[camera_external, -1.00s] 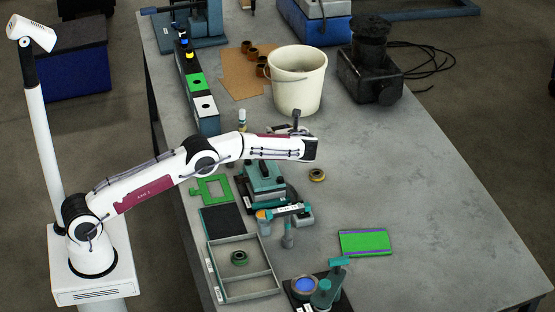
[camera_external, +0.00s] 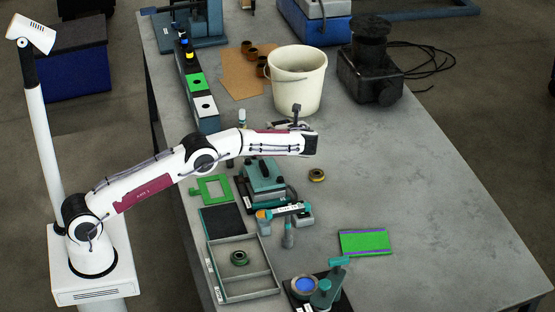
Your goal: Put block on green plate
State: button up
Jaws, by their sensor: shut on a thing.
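My gripper (camera_external: 288,126) is mostly hidden behind the end of my arm, near the bucket's base. Its fingertips do not show clearly. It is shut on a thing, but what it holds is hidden. A flat green plate (camera_external: 365,242) with purple edges lies on the table at the right, apart from my gripper, its top bare. I cannot make out a loose block for certain.
A teal device (camera_external: 265,177) stands below my forearm. A grey divided tray (camera_external: 267,286) holds a ring, and a white bucket (camera_external: 299,80) stands behind my wrist. A teal-and-grey tool (camera_external: 288,234) lies left of the plate. The right table side is clear.

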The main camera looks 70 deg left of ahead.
jog(key=w+d+r+m+t, duration=0.1)
jog(key=w+d+r, duration=0.1)
jog(key=d, duration=0.5)
jog(key=w+d+r+m+t, duration=0.1)
jog(key=w+d+r+t, duration=0.15)
jog(key=d, duration=0.45)
jog(key=m+t+h, duration=0.8)
jog(key=m+t, duration=0.1)
jog(key=m, duration=0.3)
send_over(357, 256)
notch_tip(357, 256, down, 3)
jog(key=shift+f, duration=0.15)
jog(key=shift+f, duration=0.1)
jog(key=shift+f, duration=3)
